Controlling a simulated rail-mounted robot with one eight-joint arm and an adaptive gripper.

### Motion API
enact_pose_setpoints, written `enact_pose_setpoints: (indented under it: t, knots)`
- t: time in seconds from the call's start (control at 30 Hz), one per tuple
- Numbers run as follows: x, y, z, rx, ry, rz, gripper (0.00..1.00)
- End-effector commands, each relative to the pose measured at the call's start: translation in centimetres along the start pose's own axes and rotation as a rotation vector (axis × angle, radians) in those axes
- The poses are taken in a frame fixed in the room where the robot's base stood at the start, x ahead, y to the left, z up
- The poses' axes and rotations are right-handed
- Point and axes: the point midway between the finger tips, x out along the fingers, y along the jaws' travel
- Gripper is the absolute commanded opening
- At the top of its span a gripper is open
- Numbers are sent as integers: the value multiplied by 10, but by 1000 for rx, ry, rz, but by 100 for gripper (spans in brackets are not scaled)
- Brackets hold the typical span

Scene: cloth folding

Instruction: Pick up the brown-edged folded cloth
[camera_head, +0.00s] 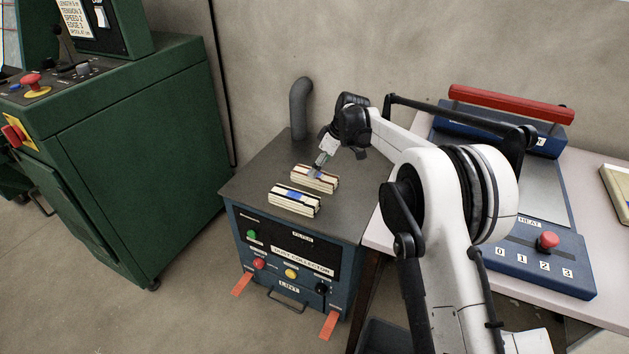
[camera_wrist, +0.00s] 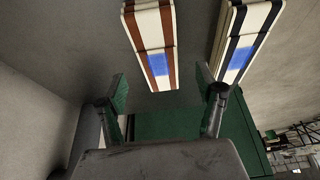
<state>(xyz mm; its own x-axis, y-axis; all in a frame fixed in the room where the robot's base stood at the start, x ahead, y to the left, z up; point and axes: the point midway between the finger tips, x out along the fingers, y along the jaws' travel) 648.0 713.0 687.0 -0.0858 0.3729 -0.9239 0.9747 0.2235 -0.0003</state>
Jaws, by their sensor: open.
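The brown-edged folded cloth (camera_head: 318,181) lies on top of the dust collector (camera_head: 256,172), the farther of two folded cloths. In the wrist view the brown-edged cloth (camera_wrist: 152,35) is cream with brown stripes and a blue patch. My gripper (camera_head: 322,160) is over it in the head view. In the wrist view my gripper (camera_wrist: 162,85) is open and empty. The cloth's near end lies in line with the gap between the fingers. I cannot tell whether a fingertip touches it.
A dark-edged folded cloth (camera_head: 294,200) lies parallel and close by; it also shows in the wrist view (camera_wrist: 243,38), beyond the right finger. A grey pipe (camera_head: 300,108) rises at the collector's back. A green machine (camera_head: 135,150) stands left, a blue heat press (camera_head: 530,245) right.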

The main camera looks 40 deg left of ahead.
Motion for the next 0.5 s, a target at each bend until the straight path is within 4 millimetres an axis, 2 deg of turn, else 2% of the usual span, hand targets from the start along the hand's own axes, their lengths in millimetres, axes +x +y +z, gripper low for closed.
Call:
enact_pose_setpoints:
  t: [0.17, 0.4, 0.5]
  knots:
    - [10, 0, 0, 0, 0, 0, 68]
    - [44, 2, 0, -1, 0, 0, 68]
    - [52, 2, -1, 0, 0, 0, 68]
